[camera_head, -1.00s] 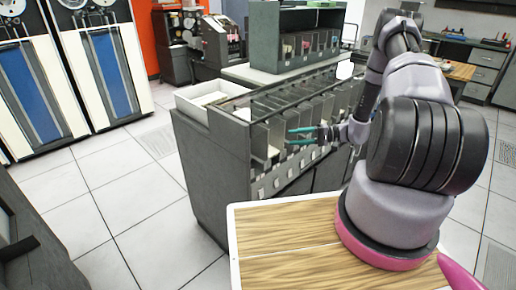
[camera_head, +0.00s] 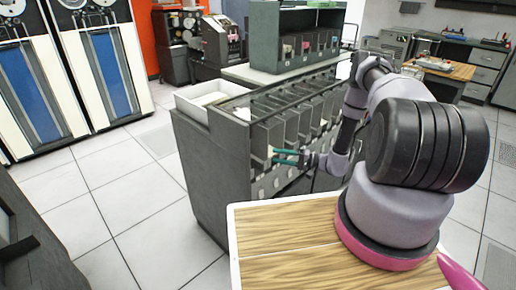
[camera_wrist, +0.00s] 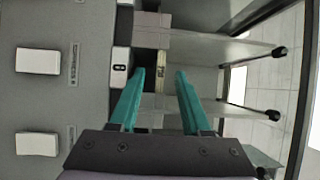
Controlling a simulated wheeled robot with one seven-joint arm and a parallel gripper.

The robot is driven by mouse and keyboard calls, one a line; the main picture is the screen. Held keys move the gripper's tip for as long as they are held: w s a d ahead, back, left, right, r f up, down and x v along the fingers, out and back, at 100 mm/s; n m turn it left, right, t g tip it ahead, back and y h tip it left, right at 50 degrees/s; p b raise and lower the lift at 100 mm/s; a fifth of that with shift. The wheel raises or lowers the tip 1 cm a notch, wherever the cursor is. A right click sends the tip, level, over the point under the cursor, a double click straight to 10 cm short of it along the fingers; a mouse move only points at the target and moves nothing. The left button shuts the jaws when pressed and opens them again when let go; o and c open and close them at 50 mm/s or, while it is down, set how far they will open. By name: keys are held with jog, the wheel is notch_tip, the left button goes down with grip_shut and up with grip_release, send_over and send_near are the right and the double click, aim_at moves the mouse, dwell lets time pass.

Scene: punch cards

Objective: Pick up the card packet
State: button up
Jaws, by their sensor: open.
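A pale beige block that looks like the card packet (camera_wrist: 151,40) sits in a pocket of the grey card sorter (camera_head: 205,165). In the wrist view it lies just beyond my fingertips, slightly left of the middle. My gripper (camera_head: 274,156) has teal fingers and reaches in at the sorter's near end pocket. In the wrist view my gripper (camera_wrist: 160,73) is open, and I see no packet clamped between the fingers. In the head view the packet is too small and too covered by the fingers to make out clearly.
Thin pocket dividers (camera_wrist: 225,48) with dark knobs stand close to the right finger. A grey panel with white labels (camera_wrist: 38,62) lies to the left. A white tray (camera_head: 187,104) tops the sorter. A wood-topped surface (camera_head: 285,225) is in front.

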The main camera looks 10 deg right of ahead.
aim_at(275, 154)
jog(key=x, duration=0.3)
jog(key=shift+a, duration=0.15)
jog(key=shift+c, duration=0.3)
grip_shut()
jog(key=shift+w+r, duration=0.1)
jog(key=shift+r, duration=0.1)
